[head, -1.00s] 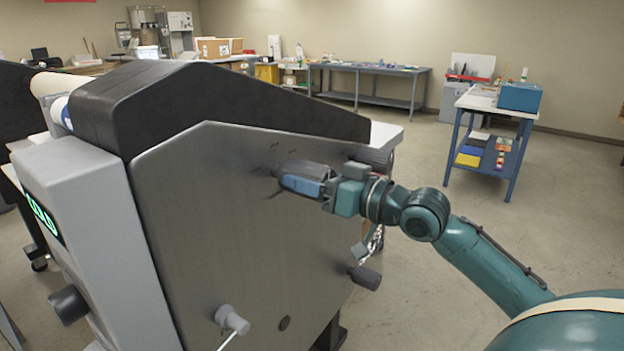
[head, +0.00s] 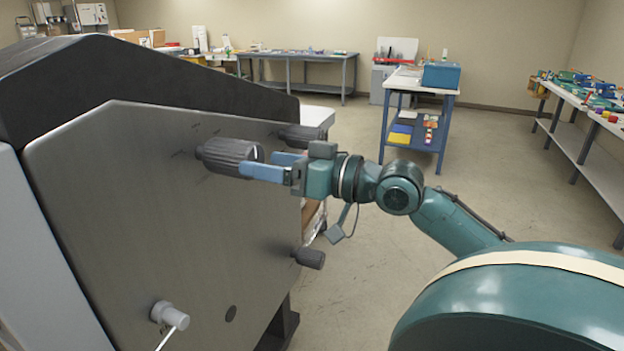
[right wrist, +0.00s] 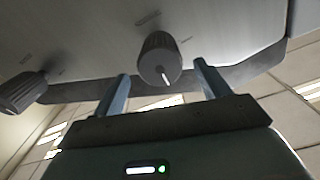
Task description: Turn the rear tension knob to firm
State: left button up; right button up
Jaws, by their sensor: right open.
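Two dark ribbed knobs stand out from the grey side panel (head: 130,215) of the laminator. The larger-looking one (head: 225,155) is near the panel's upper middle; the other (head: 304,138) is farther right, by the panel's edge. No readable label shows which is the rear tension knob. My right gripper (head: 262,165) is open beside the outer end of the first knob. In the right wrist view this knob (right wrist: 158,52) sits centred between the open fingers, with gaps on both sides and a white line on its face. The other knob (right wrist: 22,93) shows at left.
Lower on the panel are a dark handle (head: 309,258) and a light grey crank hub (head: 168,315). A blue-legged cart (head: 415,112) with a blue box (head: 441,75) stands behind. A bench (head: 590,120) is at far right. The floor between is open.

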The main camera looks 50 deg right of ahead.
jog(key=b+v, duration=0.2)
jog(key=v, duration=0.4)
jog(key=shift+s, duration=0.4)
jog(key=shift+d, duration=0.1)
notch_tip(320, 180, down, 25)
jog(key=w+m+g+h+p, duration=0.1)
jog(key=w+m+g+h, duration=0.15)
jog(key=h, duration=0.25)
jog(key=s+a+f+n+g, duration=0.1)
jog(key=s+a+f, duration=0.2)
jog(key=a+f, duration=0.2)
jog(key=s+a+f+n+g+y, duration=0.1)
jog(key=s+a+f, duration=0.2)
jog(key=a+f, duration=0.3)
jog(key=s+a+f+n+g, duration=0.1)
jog(key=s+a+f, duration=0.2)
jog(key=a+f, duration=0.3)
jog(key=a, duration=0.4)
jog(key=shift+a+f+n+p, duration=0.15)
jog(key=shift+f+n+p, duration=0.1)
jog(key=shift+n+p, duration=0.1)
jog(key=shift+s+g, duration=0.1)
jog(key=shift+g, duration=0.15)
